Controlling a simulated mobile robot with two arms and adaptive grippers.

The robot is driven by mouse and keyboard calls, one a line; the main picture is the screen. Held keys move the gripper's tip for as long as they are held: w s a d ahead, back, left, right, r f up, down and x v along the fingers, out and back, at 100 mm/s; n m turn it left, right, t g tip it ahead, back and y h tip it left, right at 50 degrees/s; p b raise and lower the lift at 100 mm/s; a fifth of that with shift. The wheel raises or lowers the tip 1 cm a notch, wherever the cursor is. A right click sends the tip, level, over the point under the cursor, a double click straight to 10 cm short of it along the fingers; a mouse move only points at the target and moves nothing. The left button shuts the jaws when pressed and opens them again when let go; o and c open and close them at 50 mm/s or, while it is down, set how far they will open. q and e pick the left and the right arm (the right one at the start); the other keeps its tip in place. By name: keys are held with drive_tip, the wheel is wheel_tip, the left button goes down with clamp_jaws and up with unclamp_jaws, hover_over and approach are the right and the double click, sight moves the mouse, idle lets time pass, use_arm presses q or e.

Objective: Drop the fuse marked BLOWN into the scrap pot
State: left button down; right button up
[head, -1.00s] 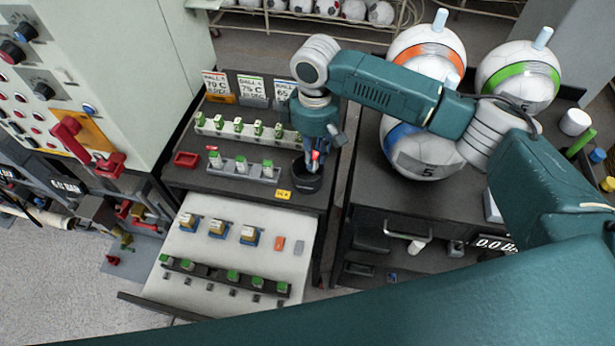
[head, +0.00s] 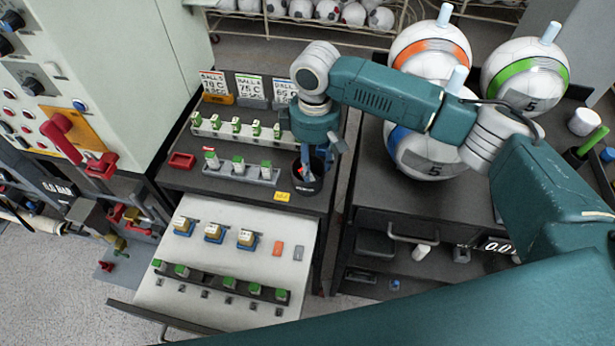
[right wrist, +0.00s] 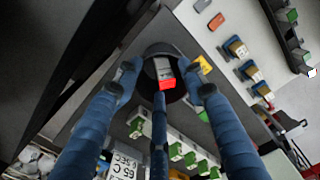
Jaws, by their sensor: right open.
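A fuse with a red end and a grey body (right wrist: 165,74) is in the mouth of the black scrap pot (head: 307,188). Its marking is not readable, and I cannot tell whether it touches the bottom. In the head view only a small red part of it shows. My right gripper (head: 316,165) points down over the pot. Its blue fingers are spread around the pot's mouth in the right wrist view (right wrist: 160,77), open and apart from the fuse. My left gripper is not in view.
A rack of green-topped fuses (head: 237,129) and a shorter grey rack (head: 240,173) stand left of the pot. A red tray (head: 182,160) is farther left. An open drawer (head: 190,262) in front holds more fuses. Large balls (head: 525,75) stand at right.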

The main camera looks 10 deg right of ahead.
wheel_tip(320, 180, up, 12)
idle(0.5)
drive_tip(key=shift+f, duration=0.1)
